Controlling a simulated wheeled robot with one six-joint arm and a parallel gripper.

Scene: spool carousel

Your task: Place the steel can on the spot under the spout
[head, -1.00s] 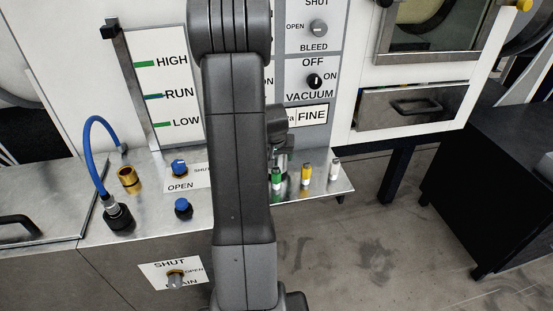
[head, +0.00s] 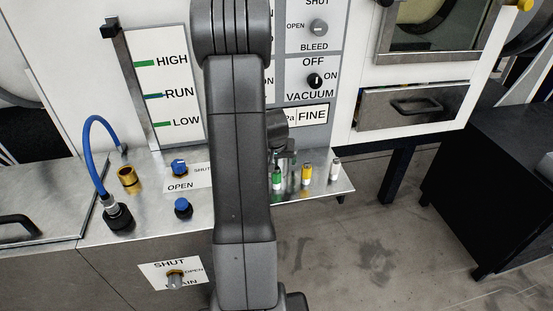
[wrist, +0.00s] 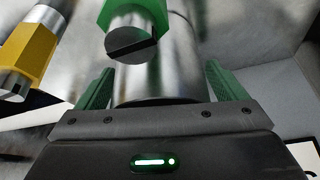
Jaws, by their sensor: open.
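In the wrist view a shiny steel cylinder, which looks like the steel can (wrist: 182,60), stands between the two green fingers of my gripper (wrist: 162,86). The fingers are apart, one on each side of it; I cannot tell whether either touches it. A green fitting with a slotted steel end (wrist: 135,22) is in front of its upper part. In the head view my arm hides most of my gripper, and I cannot make out the can there. I cannot clearly identify the spout or the spot under it in either view.
On the steel shelf (head: 235,200) stand small green (head: 276,178), yellow (head: 306,174) and white (head: 335,169) fittings. A blue hose (head: 88,140), a brass fitting (head: 129,178) and blue knobs (head: 183,207) are to the left. A black cabinet (head: 500,190) stands right, across open floor.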

